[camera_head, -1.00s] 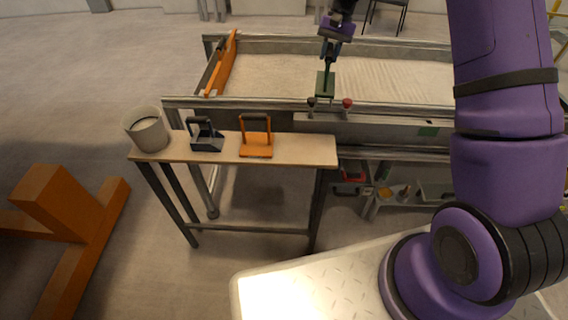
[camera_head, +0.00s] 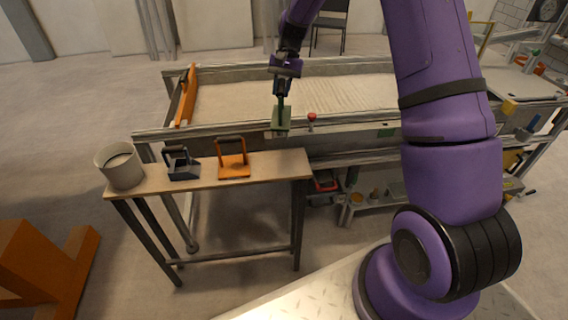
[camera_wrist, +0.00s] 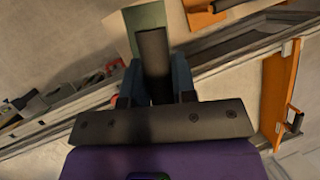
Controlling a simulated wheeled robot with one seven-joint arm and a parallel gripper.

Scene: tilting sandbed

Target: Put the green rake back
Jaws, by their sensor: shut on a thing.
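The green rake (camera_head: 280,119) hangs from my gripper (camera_head: 281,92), green head down, in front of the sandbed's near rim. In the wrist view its dark handle (camera_wrist: 153,58) stands between my two fingers (camera_wrist: 154,84), with part of the green head (camera_wrist: 146,17) beyond. My gripper is shut on the handle. The narrow wooden bench (camera_head: 275,168) stands in front and to the left. On it are a dark blue-grey tool (camera_head: 183,166) and an orange tool (camera_head: 233,164). The bench top right of the orange tool is bare.
A pale bucket (camera_head: 121,168) is at the bench's left end. The sandbed (camera_head: 340,96) lies behind, with an orange board (camera_head: 186,96) at its left and a red knob (camera_head: 311,117) on its near rim. An orange structure (camera_head: 45,265) stands at lower left.

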